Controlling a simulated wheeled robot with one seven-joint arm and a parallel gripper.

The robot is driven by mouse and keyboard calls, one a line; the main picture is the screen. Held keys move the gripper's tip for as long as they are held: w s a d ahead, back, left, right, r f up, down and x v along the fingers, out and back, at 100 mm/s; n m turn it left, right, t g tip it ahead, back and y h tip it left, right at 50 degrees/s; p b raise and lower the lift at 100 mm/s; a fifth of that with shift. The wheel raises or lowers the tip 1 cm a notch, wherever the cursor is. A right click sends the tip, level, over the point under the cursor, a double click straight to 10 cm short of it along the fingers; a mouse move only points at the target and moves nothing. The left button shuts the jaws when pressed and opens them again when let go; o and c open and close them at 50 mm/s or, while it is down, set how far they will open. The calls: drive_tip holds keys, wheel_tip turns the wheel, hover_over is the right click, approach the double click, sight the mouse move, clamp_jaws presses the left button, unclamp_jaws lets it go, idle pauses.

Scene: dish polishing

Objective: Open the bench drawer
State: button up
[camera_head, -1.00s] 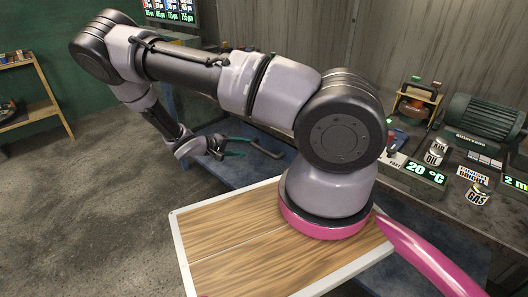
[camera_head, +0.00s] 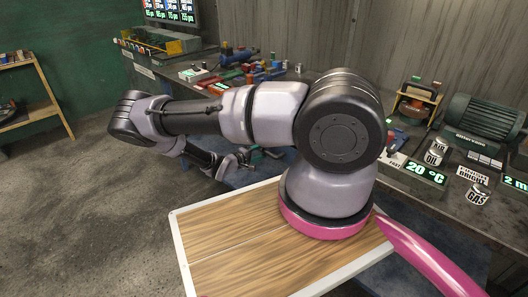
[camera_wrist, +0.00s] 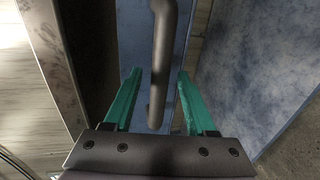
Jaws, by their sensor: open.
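My gripper (camera_wrist: 158,76) is open, with its two green fingers spread on either side of a dark grey bar handle (camera_wrist: 160,45) in the wrist view. The handle runs lengthwise between the fingers, with a gap showing on both sides; I cannot tell how deep it sits between them. Behind it is the blue drawer front (camera_wrist: 181,38). In the head view my gripper (camera_head: 250,157) is low beside the blue front of the bench, and my arm hides part of that front.
The bench top (camera_head: 210,65) holds several tools and coloured parts. A motor (camera_head: 484,117) and small signs stand on its right part. A wooden shelf (camera_head: 38,90) is at the far left. The concrete floor (camera_head: 75,215) is clear.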

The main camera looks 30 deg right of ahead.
drive_tip(key=shift+x, duration=0.75)
clamp_jaws()
idle(0.9)
